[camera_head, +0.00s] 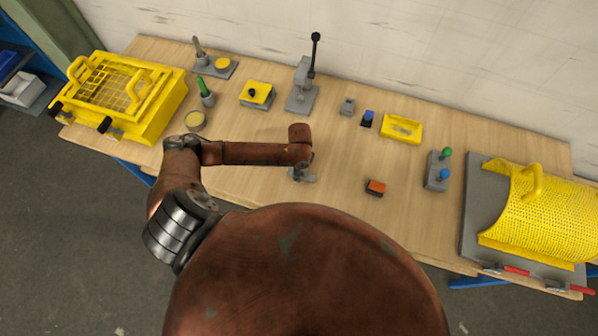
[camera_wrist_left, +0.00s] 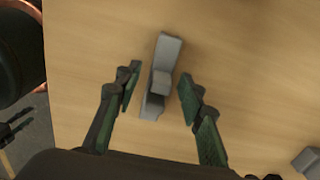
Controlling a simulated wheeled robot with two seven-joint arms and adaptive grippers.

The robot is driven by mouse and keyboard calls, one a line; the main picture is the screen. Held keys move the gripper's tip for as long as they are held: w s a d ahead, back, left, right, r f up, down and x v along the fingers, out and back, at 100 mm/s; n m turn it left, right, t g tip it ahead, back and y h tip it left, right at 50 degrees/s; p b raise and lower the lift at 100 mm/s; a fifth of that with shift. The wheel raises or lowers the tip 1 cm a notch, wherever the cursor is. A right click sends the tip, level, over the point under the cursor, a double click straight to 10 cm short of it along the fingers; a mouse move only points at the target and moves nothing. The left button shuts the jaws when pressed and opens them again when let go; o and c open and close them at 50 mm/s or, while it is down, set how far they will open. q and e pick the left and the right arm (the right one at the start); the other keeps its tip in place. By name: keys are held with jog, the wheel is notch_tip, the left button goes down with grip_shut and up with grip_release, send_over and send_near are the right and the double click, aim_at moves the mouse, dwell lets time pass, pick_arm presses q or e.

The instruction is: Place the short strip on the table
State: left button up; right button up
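A grey piece (camera_wrist_left: 171,48), a narrow flat bar with a raised block near its middle, lies against the wood table top (camera_wrist_left: 240,60) in the left wrist view. I cannot tell whether the bar is the short strip. My left gripper (camera_wrist_left: 160,74) is open around it, one finger on each side, with a visible gap on both sides. In the head view, grey parts (camera_head: 303,174) show below the end of my left arm, and the fingers are mostly hidden by the arm. My right gripper is not in view.
An orange block (camera_head: 376,187) lies right of my left arm. Yellow guards (camera_head: 537,206) occupy both table ends. Bare wood surrounds the orange block.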

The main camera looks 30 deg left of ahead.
pick_arm(q)
notch_tip(320, 180, up, 11)
jog(key=shift+f, duration=0.1)
